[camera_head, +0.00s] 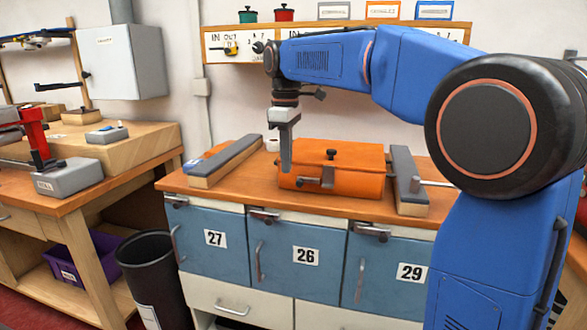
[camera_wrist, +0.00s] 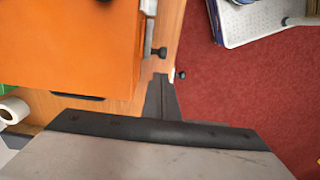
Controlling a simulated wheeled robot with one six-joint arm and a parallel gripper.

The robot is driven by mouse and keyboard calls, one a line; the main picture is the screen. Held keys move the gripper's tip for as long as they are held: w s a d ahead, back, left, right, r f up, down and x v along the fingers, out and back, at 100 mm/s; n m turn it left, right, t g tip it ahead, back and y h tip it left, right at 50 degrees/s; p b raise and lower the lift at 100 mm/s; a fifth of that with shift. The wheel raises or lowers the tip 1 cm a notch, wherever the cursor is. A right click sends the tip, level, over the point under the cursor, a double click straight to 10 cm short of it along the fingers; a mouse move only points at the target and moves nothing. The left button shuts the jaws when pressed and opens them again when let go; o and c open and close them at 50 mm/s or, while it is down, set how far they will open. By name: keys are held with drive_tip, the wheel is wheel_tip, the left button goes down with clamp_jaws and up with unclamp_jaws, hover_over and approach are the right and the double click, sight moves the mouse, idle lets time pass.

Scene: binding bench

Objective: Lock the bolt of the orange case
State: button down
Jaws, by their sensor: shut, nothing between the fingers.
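The orange case (camera_head: 350,160) sits shut on the wooden bench top, between two grey-topped wooden blocks. Its bolt (camera_head: 318,182), a grey metal piece with a dark knob, is on the front face near the left. My gripper (camera_head: 286,166) is shut and empty, pointing down by the front left corner of the case, left of the bolt. In the wrist view the case (camera_wrist: 75,45) fills the upper left. A dark knob (camera_wrist: 159,52) juts from its front side, a little beyond my closed fingertips (camera_wrist: 161,80). Whether the fingers touch anything, I cannot tell.
The left block (camera_head: 225,160) and right block (camera_head: 408,180) flank the case. A tape roll (camera_head: 272,145) stands behind my gripper. Below are blue cabinet doors (camera_head: 300,235) with their own bolts. A wall rack (camera_head: 230,46) is behind. The bench's front strip is narrow.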

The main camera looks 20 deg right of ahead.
sight(298, 180)
drive_tip(key=shift+s+d+f, duration=0.5)
drive_tip(key=shift+d+f, duration=0.35)
drive_tip(key=shift+f, duration=0.05)
drive_tip(key=s+d, duration=0.2)
drive_tip(key=d, duration=0.1)
drive_tip(key=shift+d, duration=0.25)
drive_tip(key=shift+w+a+r, duration=0.15)
drive_tip(key=shift+a+r, duration=0.25)
drive_tip(key=r, duration=0.1)
drive_tip(key=w+a+r, duration=0.1)
drive_tip(key=r, duration=0.1)
drive_tip(key=shift+w+a+r, duration=0.2)
drive_tip(key=shift+a+r, duration=0.1)
drive_tip(key=shift+a, duration=0.1)
wheel_tip(298, 180, up, 8)
drive_tip(key=shift+s+r, duration=0.15)
drive_tip(key=shift+r, duration=0.05)
